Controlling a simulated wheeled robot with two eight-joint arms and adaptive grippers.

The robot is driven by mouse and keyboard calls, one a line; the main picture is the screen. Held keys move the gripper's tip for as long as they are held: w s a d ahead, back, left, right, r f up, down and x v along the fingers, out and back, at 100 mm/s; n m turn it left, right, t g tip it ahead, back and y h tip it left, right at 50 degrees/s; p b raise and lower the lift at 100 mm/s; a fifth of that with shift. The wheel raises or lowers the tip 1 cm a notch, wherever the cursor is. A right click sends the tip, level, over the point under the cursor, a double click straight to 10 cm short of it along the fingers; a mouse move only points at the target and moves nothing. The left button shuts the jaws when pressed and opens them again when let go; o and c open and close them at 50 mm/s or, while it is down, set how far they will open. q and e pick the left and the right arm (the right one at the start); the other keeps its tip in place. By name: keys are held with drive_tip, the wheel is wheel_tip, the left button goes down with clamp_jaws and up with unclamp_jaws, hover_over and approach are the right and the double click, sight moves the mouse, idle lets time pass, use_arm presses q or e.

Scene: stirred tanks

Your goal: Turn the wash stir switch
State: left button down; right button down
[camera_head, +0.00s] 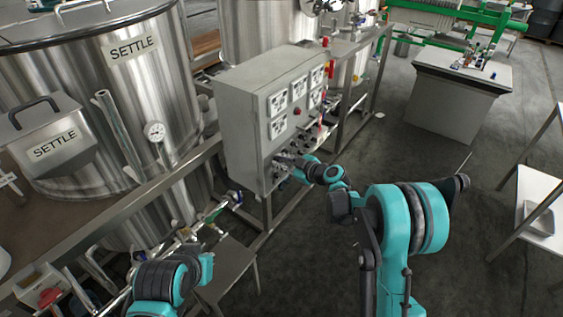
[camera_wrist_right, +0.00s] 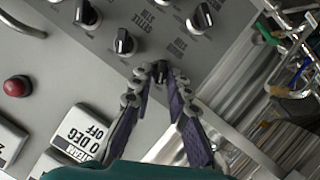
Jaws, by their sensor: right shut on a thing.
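A grey control box (camera_head: 265,110) stands in the middle of the head view, its front carrying gauges and a row of small switches. My right gripper (camera_head: 280,160) is at the lower part of that front. In the right wrist view my right gripper (camera_wrist_right: 160,80) has its two fingertips closed on a small black rotary switch (camera_wrist_right: 161,68), which they partly hide. Lettering beside it includes "STIR"; the rest is too small to read surely. A black switch near a "SETTLE STIR" label (camera_wrist_right: 143,22) sits beside it.
A red button (camera_wrist_right: 17,86) and a white gauge (camera_wrist_right: 82,135) are on the panel near my right gripper. Pipes and valves (camera_head: 215,222) run below. Open floor (camera_head: 300,250) lies right of the frame.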

drive_tip(key=m+g+y, duration=0.1)
drive_tip(key=m, duration=0.1)
drive_tip(key=m+g+y, duration=0.1)
drive_tip(key=m, duration=0.2)
drive_tip(key=w+m+g+y+b, duration=0.1)
drive_tip(key=m+g, duration=0.1)
drive_tip(key=shift+d+m, duration=0.3)
drive_tip(key=shift+d, duration=0.1)
drive_tip(key=shift+s, duration=0.1)
idle(0.5)
drive_tip(key=c, duration=1.6)
unclamp_jaws()
drive_tip(key=shift+c, duration=0.2)
drive_tip(key=shift+a, duration=0.15)
drive_tip(key=v, duration=1.2)
drive_tip(key=shift+w, duration=0.3)
